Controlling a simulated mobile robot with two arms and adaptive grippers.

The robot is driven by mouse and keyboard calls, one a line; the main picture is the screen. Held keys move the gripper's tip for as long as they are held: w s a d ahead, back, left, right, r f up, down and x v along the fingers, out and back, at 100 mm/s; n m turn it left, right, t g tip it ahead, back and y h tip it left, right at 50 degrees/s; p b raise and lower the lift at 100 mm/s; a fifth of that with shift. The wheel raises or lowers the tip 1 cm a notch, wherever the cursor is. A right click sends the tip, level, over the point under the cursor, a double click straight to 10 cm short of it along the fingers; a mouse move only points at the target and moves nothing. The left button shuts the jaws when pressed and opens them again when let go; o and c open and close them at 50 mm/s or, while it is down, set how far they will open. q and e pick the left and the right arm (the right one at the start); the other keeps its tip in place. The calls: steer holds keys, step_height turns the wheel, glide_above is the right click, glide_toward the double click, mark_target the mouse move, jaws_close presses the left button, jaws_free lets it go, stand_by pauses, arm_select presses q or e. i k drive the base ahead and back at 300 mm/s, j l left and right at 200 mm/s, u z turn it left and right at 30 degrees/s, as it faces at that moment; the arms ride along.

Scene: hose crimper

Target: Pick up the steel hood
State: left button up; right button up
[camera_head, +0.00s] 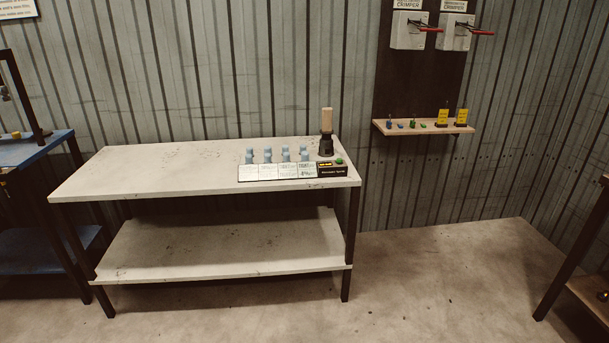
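I cannot make out which thing is the steel hood. Several small light-blue upright pieces (267,155) stand in two rows on the white table (130,173), behind and on white labelled cards (278,172). They are too small to tell their shape or material. To their right, a tan cylinder on a black base (326,135) stands upright near the table's back edge. Neither of my grippers is in view.
A black box with a green button (332,169) sits at the table's right end. A wall shelf (423,128) holds small blue and green pieces, below two white crimpers (410,30). Blue benching (35,150) stands left; the floor (430,270) right of the table is clear.

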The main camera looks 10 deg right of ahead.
mark_target(326, 147)
steer(key=i+l, duration=0.3)
steer(key=i+l+z, duration=0.15)
steer(key=i, duration=0.4)
steer(key=i+l, duration=0.35)
steer(key=i+z, duration=0.05)
